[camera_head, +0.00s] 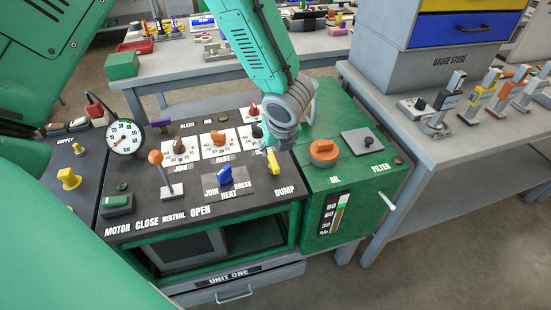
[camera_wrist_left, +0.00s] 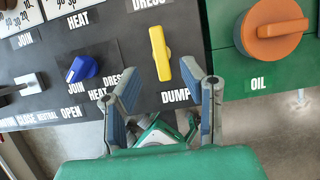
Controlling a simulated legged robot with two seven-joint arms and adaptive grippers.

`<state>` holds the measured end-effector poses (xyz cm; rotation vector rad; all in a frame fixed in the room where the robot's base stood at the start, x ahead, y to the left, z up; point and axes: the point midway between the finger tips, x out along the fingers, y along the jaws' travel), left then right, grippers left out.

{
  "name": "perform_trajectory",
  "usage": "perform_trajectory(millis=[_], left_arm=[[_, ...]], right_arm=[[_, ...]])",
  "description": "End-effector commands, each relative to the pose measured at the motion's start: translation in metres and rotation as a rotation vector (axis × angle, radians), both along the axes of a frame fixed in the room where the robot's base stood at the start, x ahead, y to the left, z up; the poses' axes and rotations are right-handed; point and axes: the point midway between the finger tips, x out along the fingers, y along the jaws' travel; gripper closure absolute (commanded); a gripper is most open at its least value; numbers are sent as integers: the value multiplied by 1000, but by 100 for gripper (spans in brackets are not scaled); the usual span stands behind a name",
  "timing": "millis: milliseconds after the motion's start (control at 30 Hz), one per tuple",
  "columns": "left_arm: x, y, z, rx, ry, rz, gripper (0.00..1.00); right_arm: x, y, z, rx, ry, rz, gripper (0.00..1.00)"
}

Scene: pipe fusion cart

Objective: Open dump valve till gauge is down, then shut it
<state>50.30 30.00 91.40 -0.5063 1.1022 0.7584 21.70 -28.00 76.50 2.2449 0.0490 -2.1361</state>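The dump valve's yellow handle (camera_head: 272,161) stands on the dark panel above the DUMP label. In the left wrist view the handle (camera_wrist_left: 160,53) points lengthwise nearly up and down the picture, its lower end towards the label. My left gripper (camera_head: 279,143) is over the panel at the handle's upper end and partly hides that area. In the wrist view its fingers (camera_wrist_left: 172,85) are spread and empty, with the handle beyond the tips, apart from them. The round white gauge (camera_head: 125,137) stands at the panel's left; its reading is too small to tell. My right gripper is not in view.
A blue knob (camera_head: 225,175) sits left of the handle, an orange OIL knob (camera_head: 323,151) right of it. An orange-topped lever (camera_head: 160,168) stands near the gauge. Dials and a red knob (camera_head: 253,110) are behind. A grey bench (camera_head: 450,150) is at the right.

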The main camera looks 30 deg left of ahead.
Motion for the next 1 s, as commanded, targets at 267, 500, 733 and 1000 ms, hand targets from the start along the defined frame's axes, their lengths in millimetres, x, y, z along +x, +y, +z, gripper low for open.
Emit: perform_trajectory(millis=[267, 500, 733, 1000], left_arm=[[12, 15, -50, -3, 1, 4, 64], [17, 21, -65, -2, -1, 2, 64], [17, 21, -66, -1, -2, 2, 64], [17, 21, -66, -2, -1, 1, 100]], right_arm=[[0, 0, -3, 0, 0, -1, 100], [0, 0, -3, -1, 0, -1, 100], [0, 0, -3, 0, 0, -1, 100], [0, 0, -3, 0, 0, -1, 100]])
